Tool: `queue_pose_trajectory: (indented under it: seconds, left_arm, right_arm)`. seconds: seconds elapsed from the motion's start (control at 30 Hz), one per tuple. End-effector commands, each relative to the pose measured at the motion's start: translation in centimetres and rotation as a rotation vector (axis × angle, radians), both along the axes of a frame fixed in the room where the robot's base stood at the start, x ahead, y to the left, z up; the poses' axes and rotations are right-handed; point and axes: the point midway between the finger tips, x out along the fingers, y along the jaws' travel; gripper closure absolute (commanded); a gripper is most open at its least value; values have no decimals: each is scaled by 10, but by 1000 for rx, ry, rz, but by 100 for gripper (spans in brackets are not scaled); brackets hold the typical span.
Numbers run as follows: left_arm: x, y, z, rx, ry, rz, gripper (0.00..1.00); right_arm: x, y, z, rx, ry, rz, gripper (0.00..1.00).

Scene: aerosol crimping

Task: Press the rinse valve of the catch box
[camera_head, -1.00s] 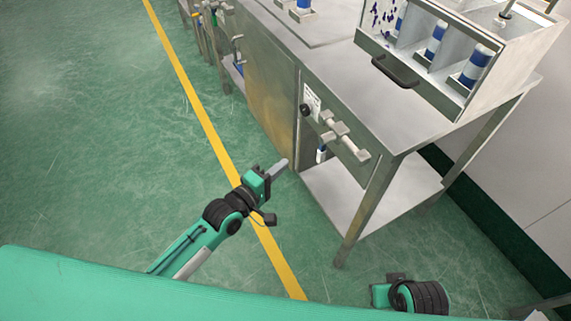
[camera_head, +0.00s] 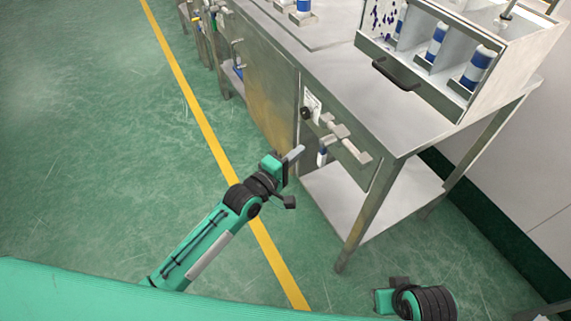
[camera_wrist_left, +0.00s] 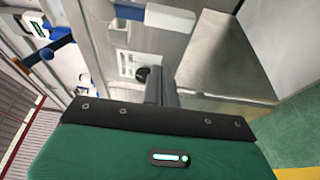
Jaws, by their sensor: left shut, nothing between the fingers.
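I cannot tell for sure which of these is the rinse valve. My left gripper (camera_head: 298,152) is shut and empty, its tip just in front of and below the panel, apart from the knob. The catch box may be the open metal box (camera_head: 437,95) on the bench. My right arm shows at the bottom right; its fingers are not clear.
The steel bench (camera_head: 358,108) has a lower shelf (camera_head: 337,192) and a corner leg (camera_head: 359,222). Blue-and-white cans (camera_head: 479,66) stand in the box. A drawer-like handle (camera_head: 396,75) juts from the box. The green floor with its yellow line (camera_head: 204,123) is clear.

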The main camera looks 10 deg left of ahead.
Motion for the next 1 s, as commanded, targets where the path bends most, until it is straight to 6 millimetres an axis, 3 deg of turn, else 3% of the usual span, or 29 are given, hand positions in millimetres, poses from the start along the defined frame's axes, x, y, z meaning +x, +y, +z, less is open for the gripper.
queue_pose_trajectory:
  seconds: [0.17,0.2,0.4,1.0]
  left_arm:
    - [25,-20,0,0,0,-2,100]
    - [15,-25,-1,-1,3,-2,100]
    - [-4,-37,0,0,1,-1,100]
    - [-9,-40,1,-7,11,0,100]
  right_arm:
    - [-2,-1,7,1,-6,1,64]
    - [-2,0,12,1,-10,1,64]
    - [-2,-1,5,0,-3,0,64]
    - [-1,-1,3,-1,2,0,64]
